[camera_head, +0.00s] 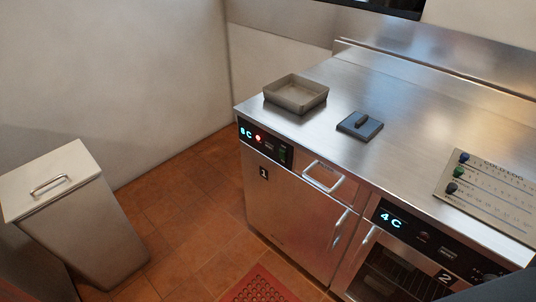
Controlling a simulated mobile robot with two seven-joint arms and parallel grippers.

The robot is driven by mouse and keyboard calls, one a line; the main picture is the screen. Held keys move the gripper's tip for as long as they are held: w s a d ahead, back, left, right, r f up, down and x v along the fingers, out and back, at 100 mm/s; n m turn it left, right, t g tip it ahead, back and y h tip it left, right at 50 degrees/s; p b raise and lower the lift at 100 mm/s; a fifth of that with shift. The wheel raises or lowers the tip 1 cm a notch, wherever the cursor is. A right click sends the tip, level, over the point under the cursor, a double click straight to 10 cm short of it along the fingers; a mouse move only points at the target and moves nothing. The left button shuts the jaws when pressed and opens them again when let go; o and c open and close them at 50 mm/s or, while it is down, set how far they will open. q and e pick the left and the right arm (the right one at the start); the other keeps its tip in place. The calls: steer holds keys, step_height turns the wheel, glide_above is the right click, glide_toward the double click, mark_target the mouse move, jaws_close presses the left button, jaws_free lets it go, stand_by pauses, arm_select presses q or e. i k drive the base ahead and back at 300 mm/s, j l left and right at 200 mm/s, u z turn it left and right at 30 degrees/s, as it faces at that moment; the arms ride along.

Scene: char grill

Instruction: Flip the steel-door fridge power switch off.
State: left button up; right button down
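The steel-door fridge (295,215) is the left unit under the counter, with a plain metal door marked 1. Its black control panel (264,143) shows a blue 8C readout and a lit red light (258,139). To the right of the light are small controls, with a dark switch-like part (286,154) at the panel's right end. They are too small to tell the switch's position. Neither gripper shows in the head view.
A glass-door fridge (398,275) marked 2, reading 4C, stands to the right. On the steel counter (405,120) are a metal pan (295,103), a dark block with a handle (360,125) and a cold log board (490,190). A lidded bin (85,230) stands left; open tiled floor lies between.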

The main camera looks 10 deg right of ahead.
mark_target(283, 153)
steer(key=i+j, duration=0.25)
steer(key=j, duration=0.15)
steer(key=i+j+z, duration=0.1)
steer(key=j, duration=0.25)
steer(key=i+j, duration=0.3)
steer(key=i+j+z, duration=0.05)
steer(key=j, duration=0.05)
